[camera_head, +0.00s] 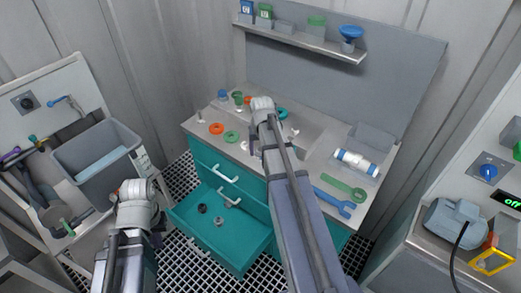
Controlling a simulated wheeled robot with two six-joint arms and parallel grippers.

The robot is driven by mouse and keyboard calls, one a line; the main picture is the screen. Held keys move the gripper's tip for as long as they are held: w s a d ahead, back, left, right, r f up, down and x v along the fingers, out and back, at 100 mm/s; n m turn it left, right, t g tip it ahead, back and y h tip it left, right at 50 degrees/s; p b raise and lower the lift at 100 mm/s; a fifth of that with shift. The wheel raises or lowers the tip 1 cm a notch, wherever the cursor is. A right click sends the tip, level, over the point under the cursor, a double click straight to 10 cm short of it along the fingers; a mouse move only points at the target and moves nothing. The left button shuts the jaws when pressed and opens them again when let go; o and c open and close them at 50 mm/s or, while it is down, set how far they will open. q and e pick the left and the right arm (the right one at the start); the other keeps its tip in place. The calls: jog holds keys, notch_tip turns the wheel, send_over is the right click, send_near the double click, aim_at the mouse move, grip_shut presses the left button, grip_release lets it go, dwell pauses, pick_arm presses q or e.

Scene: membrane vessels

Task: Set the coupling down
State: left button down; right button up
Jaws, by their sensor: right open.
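My right arm reaches over the teal cabinet's worktop (312,170), and its gripper (256,150) is low over the worktop, partly hidden by the arm; its jaws are open. I cannot make out a coupling in it. Two small dark round fittings, (202,208) and (218,221), lie in the open teal drawer (235,245); I cannot tell whether either is the coupling. My left gripper (157,238) is at the lower left, beside the drawer's left side, mostly hidden behind its own wrist. I cannot see its fingers clearly.
An orange ring (216,129) and a green ring (231,137) lie on the worktop's left. A white cylinder with blue bands (357,163), a green wrench (344,187) and a blue wrench (335,202) lie on its right. A grey bin (98,152) stands at left.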

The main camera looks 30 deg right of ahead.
aim_at(261, 153)
notch_tip(261, 153, up, 12)
jog(key=s+p, duration=0.1)
jog(key=p, duration=1.1)
jog(key=shift+s+a, duration=0.3)
jog(key=shift+a, duration=0.05)
jog(key=s+a+n+g, duration=0.1)
jog(key=s+a+n, duration=0.3)
jog(key=a, duration=1.1)
jog(key=s+a+n, duration=0.4)
jog(key=s+a, duration=0.6)
jog(key=a, duration=0.5)
jog(key=shift+s+a+g, duration=0.15)
jog(key=shift+s+g, duration=0.25)
